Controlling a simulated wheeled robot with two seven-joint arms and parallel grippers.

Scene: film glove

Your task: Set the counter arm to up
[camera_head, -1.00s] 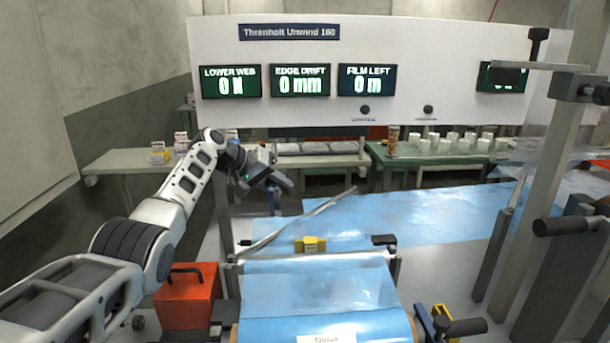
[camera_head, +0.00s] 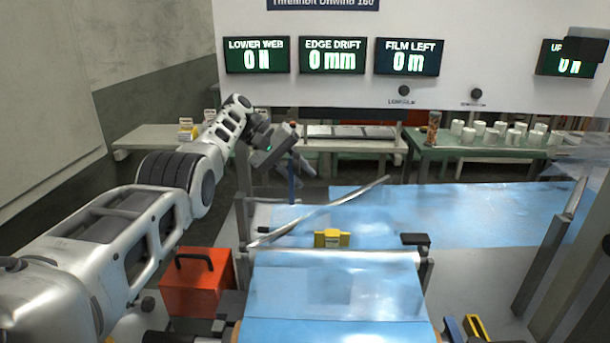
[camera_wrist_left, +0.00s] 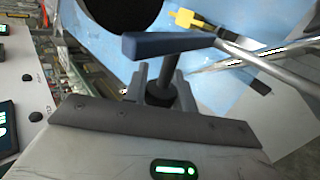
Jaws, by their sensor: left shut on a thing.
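My left gripper (camera_head: 296,168) hangs by the left side of the film unwinder in the head view. In the left wrist view its jaws (camera_wrist_left: 161,92) are shut on a dark upright post (camera_wrist_left: 166,72). A flat dark-blue bar (camera_wrist_left: 172,43) crosses the top of that post. My right gripper is out of view.
A slanting silver bar (camera_head: 335,203) rises rightward over the blue film (camera_head: 450,215). A yellow block (camera_head: 332,238) and red box (camera_head: 197,283) are nearby. The display panel (camera_head: 500,80) spans the back. Dark posts (camera_head: 550,255) stand at right.

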